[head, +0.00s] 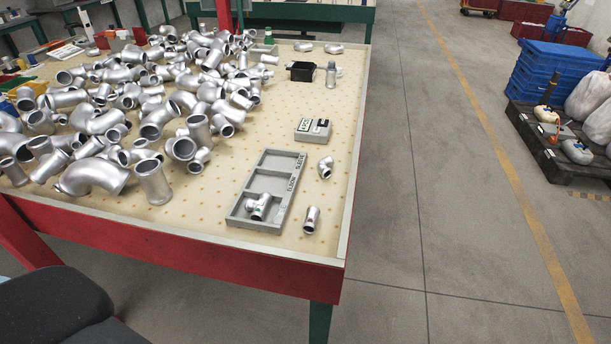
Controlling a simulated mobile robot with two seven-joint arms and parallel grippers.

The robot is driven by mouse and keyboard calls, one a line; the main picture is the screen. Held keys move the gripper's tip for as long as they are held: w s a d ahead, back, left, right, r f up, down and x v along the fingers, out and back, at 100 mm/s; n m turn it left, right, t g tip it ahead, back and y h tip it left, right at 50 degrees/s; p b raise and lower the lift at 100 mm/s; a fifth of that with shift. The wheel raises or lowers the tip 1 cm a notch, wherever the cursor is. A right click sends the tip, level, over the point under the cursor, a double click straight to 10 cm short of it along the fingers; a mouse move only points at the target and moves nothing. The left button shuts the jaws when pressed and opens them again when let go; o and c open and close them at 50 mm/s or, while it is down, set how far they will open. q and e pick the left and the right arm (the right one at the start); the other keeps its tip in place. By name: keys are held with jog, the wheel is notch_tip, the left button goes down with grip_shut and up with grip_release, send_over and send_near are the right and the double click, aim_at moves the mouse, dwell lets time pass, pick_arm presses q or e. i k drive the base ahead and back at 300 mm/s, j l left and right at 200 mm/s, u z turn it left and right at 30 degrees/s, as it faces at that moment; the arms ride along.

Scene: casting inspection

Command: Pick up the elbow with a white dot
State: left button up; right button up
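A small silver elbow (325,167) lies alone on the table near its right edge, beside the tray. A pale spot seems to show on it, but it is too small to be sure that it is a white dot. Many other silver elbows, tees and sleeves lie in a large pile (150,95) on the left of the table. I cannot make out a white dot on any of them. Neither of my grippers is in the head view.
A grey compartment tray (236,212) holds a tee fitting (258,207) in its near compartment. A short sleeve (311,220) stands right of it. A small grey device (312,130), black box (301,71) and bottle-like fitting (331,75) stand farther back. A dark chair (55,310) is at lower left.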

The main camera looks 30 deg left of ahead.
aim_at(323, 165)
jog(key=i+l+u, duration=0.15)
jog(key=l+u, duration=0.2)
jog(key=l, duration=0.25)
jog(key=l+u, duration=0.4)
jog(key=l, duration=0.2)
jog(key=l+u, duration=0.35)
jog(key=l, duration=0.25)
